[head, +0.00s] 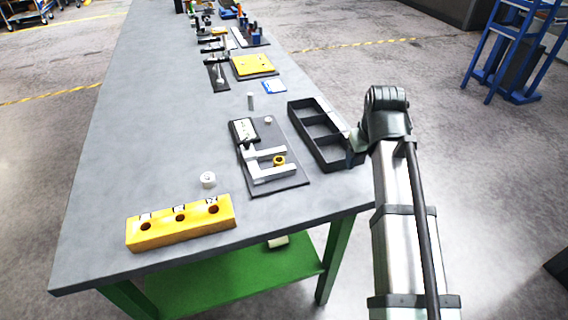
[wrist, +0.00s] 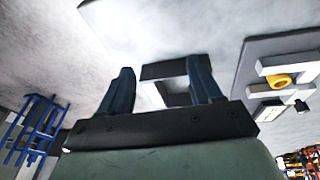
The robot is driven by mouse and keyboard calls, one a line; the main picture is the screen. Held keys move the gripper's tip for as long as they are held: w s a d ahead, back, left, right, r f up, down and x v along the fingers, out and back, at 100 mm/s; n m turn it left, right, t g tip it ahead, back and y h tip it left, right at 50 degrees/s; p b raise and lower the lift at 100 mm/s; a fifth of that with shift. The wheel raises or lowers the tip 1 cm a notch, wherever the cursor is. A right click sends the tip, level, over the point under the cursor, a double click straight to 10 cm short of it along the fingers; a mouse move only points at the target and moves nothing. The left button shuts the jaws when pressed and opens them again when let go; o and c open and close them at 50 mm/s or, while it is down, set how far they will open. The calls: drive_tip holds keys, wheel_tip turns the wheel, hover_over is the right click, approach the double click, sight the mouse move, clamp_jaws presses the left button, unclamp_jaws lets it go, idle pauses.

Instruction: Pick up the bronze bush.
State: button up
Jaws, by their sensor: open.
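The bronze bush (head: 279,160) is a small golden ring. It sits between the two pale arms of a fork-shaped bracket (head: 272,176) on a dark mat (head: 290,186). In the wrist view the bush (wrist: 279,82) is at the right, beside the pale bars of the bracket. My gripper (wrist: 162,66) is open, with its two dark fingers apart and nothing between them. In the head view my gripper (head: 354,140) is at the right edge of the table by the black tray, well to the right of the bush. Its fingertips are hard to make out there.
A black compartment tray (head: 301,119) lies between the mat and my arm. A black device (head: 243,130) stands on the mat. A yellow block with holes (head: 182,225) and a white ring (head: 208,180) are nearer the front. The table's left side is clear.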

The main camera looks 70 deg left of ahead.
drive_tip(key=s+a+r+g+y, duration=0.1)
drive_tip(key=s+a+r, duration=0.25)
drive_tip(key=s, duration=0.55)
drive_tip(key=s+a+r+g+y, duration=0.1)
drive_tip(key=s+a+r, duration=0.25)
drive_tip(key=s, duration=0.45)
drive_tip(key=n, duration=0.1)
hover_over(279, 159)
drive_tip(key=d, duration=0.2)
drive_tip(key=f, duration=0.7)
drive_tip(key=shift+w+d, duration=0.1)
drive_tip(key=shift+d, duration=0.1)
drive_tip(key=shift+d+x, duration=0.1)
drive_tip(key=shift+x, duration=1.25)
drive_tip(key=shift+d+x, duration=0.15)
drive_tip(key=shift+x, duration=1.15)
drive_tip(key=shift+f, duration=0.15)
drive_tip(key=shift+c, duration=0.5)
clamp_jaws()
